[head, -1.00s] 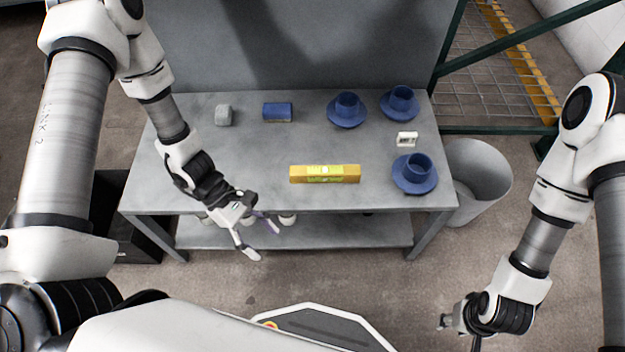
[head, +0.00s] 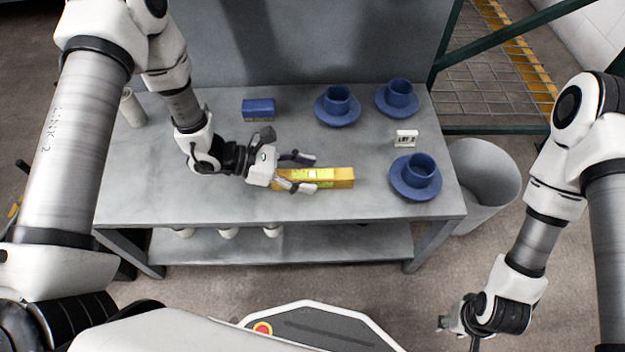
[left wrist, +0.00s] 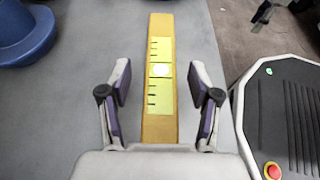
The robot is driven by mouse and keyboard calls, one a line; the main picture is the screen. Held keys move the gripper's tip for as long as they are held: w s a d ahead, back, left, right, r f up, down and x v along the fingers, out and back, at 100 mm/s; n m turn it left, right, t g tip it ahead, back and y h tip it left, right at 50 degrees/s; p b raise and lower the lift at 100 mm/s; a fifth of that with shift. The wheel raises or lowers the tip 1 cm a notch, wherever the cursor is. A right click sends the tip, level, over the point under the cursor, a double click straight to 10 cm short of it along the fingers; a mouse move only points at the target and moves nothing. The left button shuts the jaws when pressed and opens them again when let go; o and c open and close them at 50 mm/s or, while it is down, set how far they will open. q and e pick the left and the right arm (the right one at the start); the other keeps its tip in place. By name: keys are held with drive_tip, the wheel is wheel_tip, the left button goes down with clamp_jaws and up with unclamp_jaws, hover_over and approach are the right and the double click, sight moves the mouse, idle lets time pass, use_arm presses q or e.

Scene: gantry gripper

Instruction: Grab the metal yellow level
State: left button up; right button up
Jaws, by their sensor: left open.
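The yellow level (head: 335,177) lies flat on the grey table, near its front edge. My left gripper (head: 303,174) is over the level's left part in the head view, its fingers apart. In the left wrist view the level (left wrist: 160,75) runs lengthwise between the two open fingers of my left gripper (left wrist: 160,100), with a gap on each side. Whether the fingers are down at the level's height is hard to tell. My right gripper (head: 462,325) hangs low at the right, away from the table; its fingers are not clear.
Blue cups on saucers stand at the table's right: one by the level's right end (head: 416,178), two behind (head: 337,106) (head: 397,99). A white label block (head: 405,138) and a blue block (head: 258,109) also stand there. A bin (head: 485,180) is beside the table.

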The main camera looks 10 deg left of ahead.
use_arm(q)
drive_tip(key=shift+w+d+f, duration=0.1)
drive_tip(key=shift+d+f, duration=0.05)
drive_tip(key=shift+d, duration=0.25)
clamp_jaws()
